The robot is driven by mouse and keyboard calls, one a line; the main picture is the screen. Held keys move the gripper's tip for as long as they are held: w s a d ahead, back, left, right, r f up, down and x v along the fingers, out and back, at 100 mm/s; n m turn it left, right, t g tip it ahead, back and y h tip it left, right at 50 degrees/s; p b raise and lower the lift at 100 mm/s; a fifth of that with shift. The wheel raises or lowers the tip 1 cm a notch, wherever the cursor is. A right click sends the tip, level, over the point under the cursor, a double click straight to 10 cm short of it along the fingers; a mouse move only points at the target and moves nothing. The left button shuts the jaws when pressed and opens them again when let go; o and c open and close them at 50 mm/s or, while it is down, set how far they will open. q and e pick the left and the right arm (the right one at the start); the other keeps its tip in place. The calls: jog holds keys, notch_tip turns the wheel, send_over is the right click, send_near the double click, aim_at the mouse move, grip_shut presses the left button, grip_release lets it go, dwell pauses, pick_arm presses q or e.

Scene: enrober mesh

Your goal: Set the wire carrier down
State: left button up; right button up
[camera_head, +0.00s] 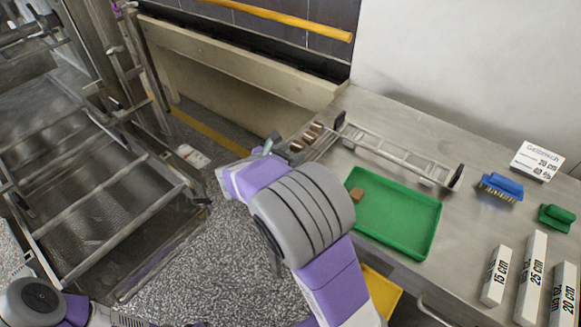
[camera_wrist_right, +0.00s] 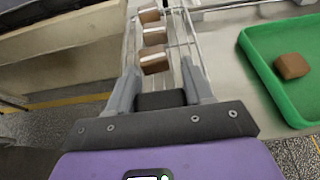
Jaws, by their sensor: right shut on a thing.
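The wire carrier (camera_head: 325,144) is a narrow frame of thin metal wires bearing a short row of brown chocolate pieces. In the right wrist view its wires (camera_wrist_right: 184,50) run away from me between my fingers, with the pieces (camera_wrist_right: 154,59) on them. My right gripper (camera_head: 269,147) is shut on the near end of the carrier, at the table's left edge; its fingers show in the wrist view (camera_wrist_right: 162,90). A long metal rack (camera_head: 398,153) with dark ends lies on the table beyond. I cannot tell whether the carrier touches the rack or table. My left gripper is out of view.
A green tray (camera_head: 422,225) with one brown piece (camera_head: 356,194) sits on the steel table (camera_head: 480,238), right of my right arm. A blue brush (camera_head: 501,186), a green brush (camera_head: 556,217), a sign (camera_head: 538,160) and labelled white blocks (camera_head: 530,275) stand farther right. A metal machine (camera_head: 80,190) is left.

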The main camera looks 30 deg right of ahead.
notch_tip(320, 180, down, 4)
jog(key=shift+f+b, duration=0.25)
jog(key=shift+b, duration=0.75)
jog(key=shift+r, duration=0.1)
jog(key=o, duration=1.1)
